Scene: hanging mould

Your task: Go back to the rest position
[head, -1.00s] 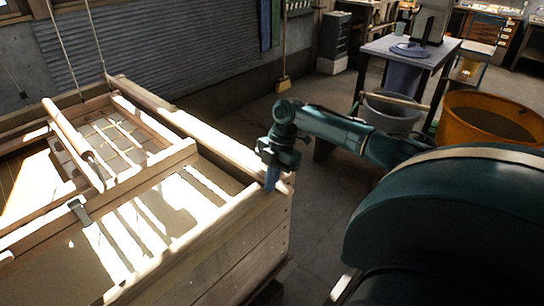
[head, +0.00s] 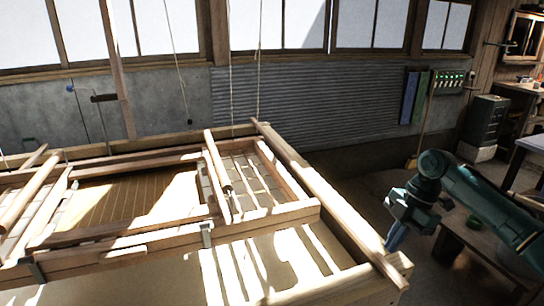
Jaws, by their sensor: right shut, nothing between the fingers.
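My right gripper (head: 394,238) is a dark teal gripper with bluish fingers pointing down, at the right of the head view. It is shut and holds nothing. Its fingertips show just beyond the right wall of the wooden vat (head: 335,208); I cannot tell whether they touch it. My left gripper is out of view. The hanging mould (head: 130,238), a wooden frame with a slatted screen, lies across the vat at the left and middle. Cords run up from around it.
A low wooden table (head: 470,240) with a green bowl (head: 474,222) stands behind my right arm. A broom (head: 424,125) leans by the corrugated wall panel (head: 310,105). Windows (head: 270,22) line the back wall. The floor right of the vat has some clear room.

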